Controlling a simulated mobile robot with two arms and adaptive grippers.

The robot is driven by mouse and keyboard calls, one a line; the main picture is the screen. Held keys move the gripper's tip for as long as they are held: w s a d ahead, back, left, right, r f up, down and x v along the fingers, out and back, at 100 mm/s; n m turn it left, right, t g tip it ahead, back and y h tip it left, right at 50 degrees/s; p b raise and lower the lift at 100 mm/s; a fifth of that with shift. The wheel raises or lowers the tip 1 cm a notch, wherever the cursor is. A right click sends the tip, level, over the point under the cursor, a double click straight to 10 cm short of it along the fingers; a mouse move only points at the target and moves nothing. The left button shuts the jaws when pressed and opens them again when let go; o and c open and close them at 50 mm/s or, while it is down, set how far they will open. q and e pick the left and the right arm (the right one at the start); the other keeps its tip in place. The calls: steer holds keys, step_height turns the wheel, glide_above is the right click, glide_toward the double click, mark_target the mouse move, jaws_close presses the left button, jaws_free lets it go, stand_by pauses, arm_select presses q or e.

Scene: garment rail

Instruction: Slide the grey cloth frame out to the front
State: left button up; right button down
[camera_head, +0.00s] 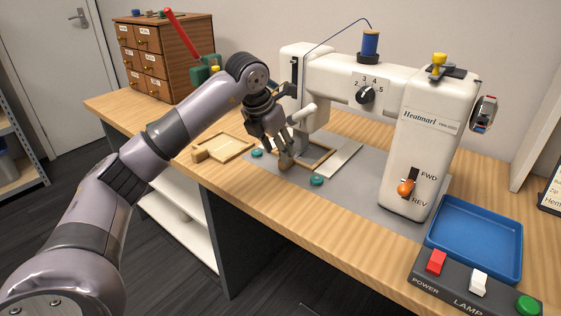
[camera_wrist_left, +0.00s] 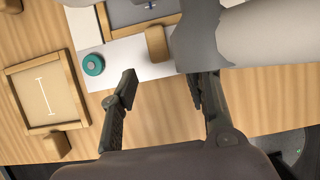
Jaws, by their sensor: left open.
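The grey cloth frame has a wooden border and lies flat on the machine's grey bed. It shows under the sewing machine's arm in the head view (camera_head: 320,162) and at the top edge of the left wrist view (camera_wrist_left: 125,13), partly cut off. Its wooden block handle (camera_wrist_left: 157,43) sticks out toward my left gripper (camera_head: 283,147). In the wrist view the left gripper (camera_wrist_left: 164,84) is open and empty, its fingertips apart just short of the handle. The handle lies roughly in line with the gap. My right gripper is not in view.
A beige cloth frame (camera_wrist_left: 45,95) lies beside the bed. Teal knobs (camera_head: 316,180) flank the handle. The white sewing machine (camera_head: 430,130) stands over the grey frame. A blue tray (camera_head: 475,235) and a button box (camera_head: 470,285) are at right. Wooden drawers (camera_head: 150,60) stand back left.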

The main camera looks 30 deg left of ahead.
arm_select(q)
steer(key=shift+x, duration=2.25)
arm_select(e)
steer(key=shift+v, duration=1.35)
arm_select(q)
steer(key=shift+c, duration=0.5)
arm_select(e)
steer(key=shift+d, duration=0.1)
arm_select(q)
jaws_close()
